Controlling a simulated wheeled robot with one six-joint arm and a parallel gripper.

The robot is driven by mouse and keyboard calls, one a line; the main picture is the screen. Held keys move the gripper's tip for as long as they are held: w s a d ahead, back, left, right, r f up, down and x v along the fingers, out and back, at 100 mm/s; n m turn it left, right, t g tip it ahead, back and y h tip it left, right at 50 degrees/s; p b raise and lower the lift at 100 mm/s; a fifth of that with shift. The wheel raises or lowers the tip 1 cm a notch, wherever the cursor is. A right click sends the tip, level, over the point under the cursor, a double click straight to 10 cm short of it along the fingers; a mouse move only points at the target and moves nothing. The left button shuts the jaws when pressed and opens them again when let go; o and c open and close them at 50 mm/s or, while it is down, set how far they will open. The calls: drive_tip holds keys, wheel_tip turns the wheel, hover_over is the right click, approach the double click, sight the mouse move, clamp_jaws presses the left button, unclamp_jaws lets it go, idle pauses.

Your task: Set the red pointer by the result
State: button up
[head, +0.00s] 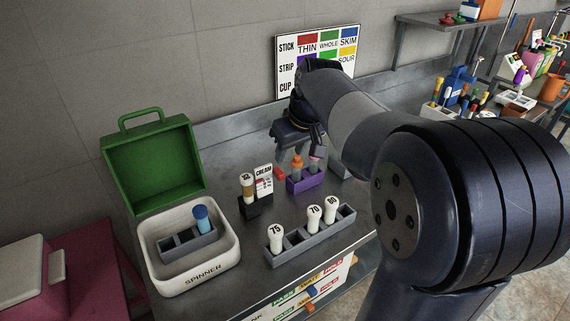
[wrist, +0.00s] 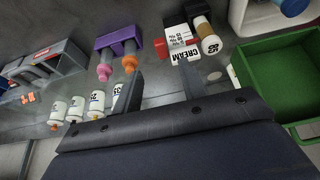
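The red pointer appears as a small red piece (head: 280,173) beside the white CREAM card (head: 264,178), on the card's purple-rack side. The wrist view also shows the red piece (wrist: 160,46) and the CREAM card (wrist: 182,44) with its printed scale. A white-capped tube with brownish-yellow contents (head: 249,192) stands next to the card in a dark holder (head: 257,208). Its layers are too small to read exactly. My gripper (wrist: 158,84) is open and empty, its fingers spread short of the card and pointer. In the head view my gripper hangs above the bench behind the purple rack.
A purple rack (head: 306,184) holds orange- and pink-tipped items close to my gripper. A grey rack (head: 318,235) holds white-capped bottles marked 75, 70 and 80. A colour chart (head: 318,62) is behind.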

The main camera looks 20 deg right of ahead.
sight(281, 174)
drive_tip(key=x, duration=0.9)
drive_tip(key=shift+f, duration=0.2)
clamp_jaws()
